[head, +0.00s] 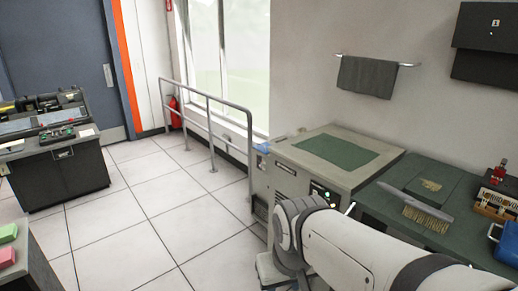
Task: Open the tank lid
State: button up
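No part is clearly recognisable as a tank lid. A beige cabinet (284,178) stands against the right wall, with a flat closed top (312,142) that carries a dark green panel (337,152). I cannot tell whether this top is the lid. Small lit buttons show on the cabinet's front, close to my arm. My white arm (345,250) reaches in from the lower right, and its rounded joint is in front of the cabinet's near side. My gripper does not show, so its state is hidden.
A grey railing (228,103) runs along the window. A dark console (62,170) stands left. Tiled floor (150,205) between is free.

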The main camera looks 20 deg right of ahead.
aim_at(266, 146)
jog(key=z, duration=0.1)
jog(key=i, duration=0.75)
jog(key=u, duration=0.55)
jog(key=i, duration=3)
jog(key=z, duration=1.3)
jog(key=i, duration=0.95)
jog(key=z, duration=0.5)
jog(key=k, duration=0.9)
jog(key=z, duration=0.15)
jog(key=i, duration=0.55)
